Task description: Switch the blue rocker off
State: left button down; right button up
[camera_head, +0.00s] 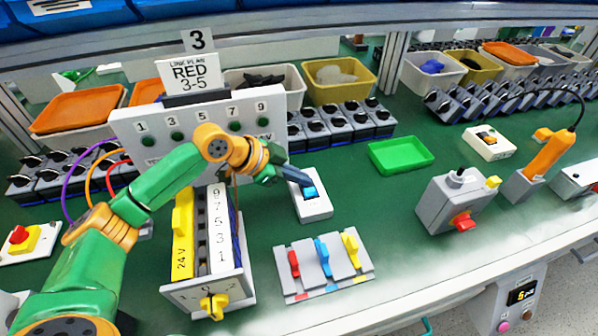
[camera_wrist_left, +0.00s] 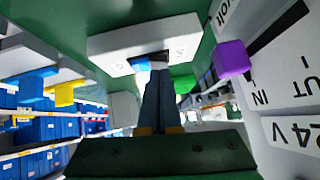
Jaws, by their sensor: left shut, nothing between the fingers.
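The blue rocker (camera_head: 311,192) sits in a white switch box (camera_head: 316,210) on the green bench, near the middle of the head view. In the left wrist view the white box (camera_wrist_left: 112,46) is at the top, and the rocker's blue face (camera_wrist_left: 139,65) shows just left of the fingertips. My left gripper (camera_head: 300,179) is shut and empty. Its dark fingertips, also seen in the left wrist view (camera_wrist_left: 160,76), are at the rocker's upper-left side, very close; I cannot tell whether they touch. The fingers hide part of the rocker. My right gripper is out of view.
A labelled panel (camera_head: 205,122) and a white-walled terminal block (camera_head: 225,283) stand beside my left arm. A board with red, blue and yellow levers (camera_head: 324,269) lies in front of the switch box. A green tray (camera_head: 401,154) is to the right, with clear bench around it.

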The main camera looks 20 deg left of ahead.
pick_arm(q)
jog(key=shift+p, duration=0.85)
jog(key=shift+w+a+f+b, duration=0.1)
jog(key=shift+a+f+b, duration=0.05)
jog(key=shift+f+b, duration=0.2)
jog(key=shift+s+d+r+p, duration=0.2)
jog(key=shift+s+d+p, duration=0.1)
jog(key=shift+s+p, duration=0.25)
jog(key=shift+s+d, duration=0.15)
jog(key=shift+d, duration=0.05)
